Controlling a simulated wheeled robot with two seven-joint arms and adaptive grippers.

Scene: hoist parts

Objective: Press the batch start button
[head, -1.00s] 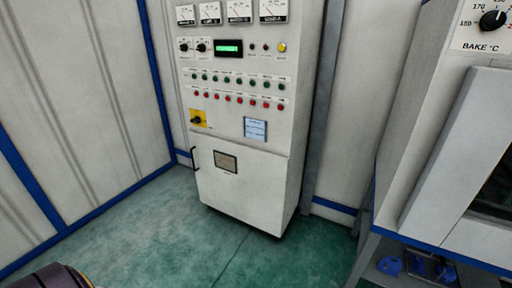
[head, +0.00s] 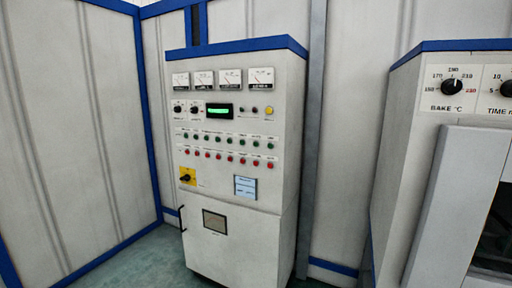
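A tall white control cabinet (head: 214,178) with a blue top edge stands ahead in the head view. A yellow button (head: 269,111) sits at the right of the display. The button labels are too small to read, so I cannot tell which one is the batch start button. Neither of my grippers is in view.
An oven-like machine (head: 404,148) with a BAKE dial (head: 452,87) and a TIME dial stands at the right. White wall panels (head: 70,120) with blue trim close off the left and back. A little green floor (head: 140,262) shows at the bottom left.

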